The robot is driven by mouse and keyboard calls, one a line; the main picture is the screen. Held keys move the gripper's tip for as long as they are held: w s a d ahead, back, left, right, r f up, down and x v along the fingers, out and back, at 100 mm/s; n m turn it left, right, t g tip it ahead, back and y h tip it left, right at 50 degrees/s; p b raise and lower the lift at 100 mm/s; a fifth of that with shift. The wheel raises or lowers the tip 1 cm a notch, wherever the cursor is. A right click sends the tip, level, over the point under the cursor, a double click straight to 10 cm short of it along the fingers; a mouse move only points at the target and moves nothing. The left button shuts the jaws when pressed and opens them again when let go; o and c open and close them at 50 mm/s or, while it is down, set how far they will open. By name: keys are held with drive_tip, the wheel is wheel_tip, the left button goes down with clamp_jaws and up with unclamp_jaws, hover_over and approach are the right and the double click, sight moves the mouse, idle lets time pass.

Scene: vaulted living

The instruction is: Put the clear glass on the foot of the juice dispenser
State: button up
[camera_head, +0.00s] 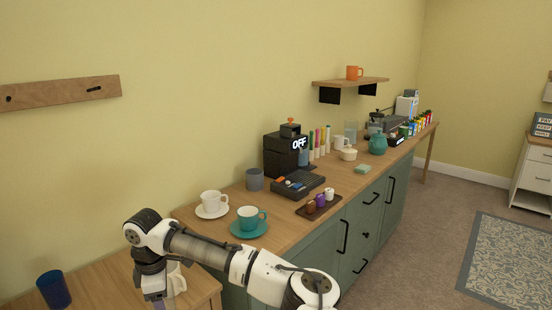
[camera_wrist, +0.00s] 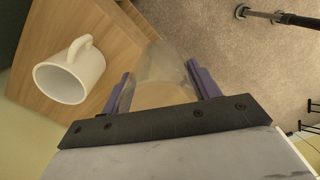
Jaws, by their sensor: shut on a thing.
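My gripper (camera_wrist: 163,85) has its purple fingers closed on either side of the clear glass (camera_wrist: 162,68), which is see-through and held between them. Wooden furniture and carpet show through and beyond the glass. In the head view my gripper is at the bottom edge, low over the small wooden table at lower left, and the glass cannot be made out there. I cannot tell for sure which item is the juice dispenser. A pale see-through container (camera_head: 350,131) stands far along the counter, near the wall, and its foot is not clear to see.
A blue cup (camera_head: 54,290) stands at lower left. The long counter (camera_head: 184,217) carries cups on saucers, a black machine (camera_head: 280,157) reading OFF, a tray (camera_head: 318,206) and a teal teapot (camera_head: 377,145).

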drive_tip(key=w+d+f+m+b, duration=0.1)
drive_tip(key=d+f+m+b, duration=0.1)
drive_tip(key=d+f+m, duration=0.65)
drive_tip(key=w+d+f+m+b, duration=0.1)
drive_tip(key=d+f+m+b, duration=0.15)
drive_tip(key=d+f, duration=1.1)
drive_tip(key=s+d+f+m+b, duration=0.1)
drive_tip(key=s+d+f+m, duration=0.1)
drive_tip(key=f, duration=0.5)
drive_tip(key=s+d+f+m+b, duration=0.1)
drive_tip(key=s+d+f+m, duration=0.1)
drive_tip(key=f+m, duration=0.3)
drive_tip(key=s+d+f+m+b, duration=0.1)
drive_tip(key=s+d+f+m, duration=0.1)
drive_tip(key=f, duration=0.6)
drive_tip(key=shift+s+d+f+m, duration=0.2)
drive_tip(key=shift+s+f+m, duration=0.3)
drive_tip(key=shift+m, duration=0.7)
drive_tip(key=shift+s+r, duration=0.1)
drive_tip(key=shift+s, duration=0.05)
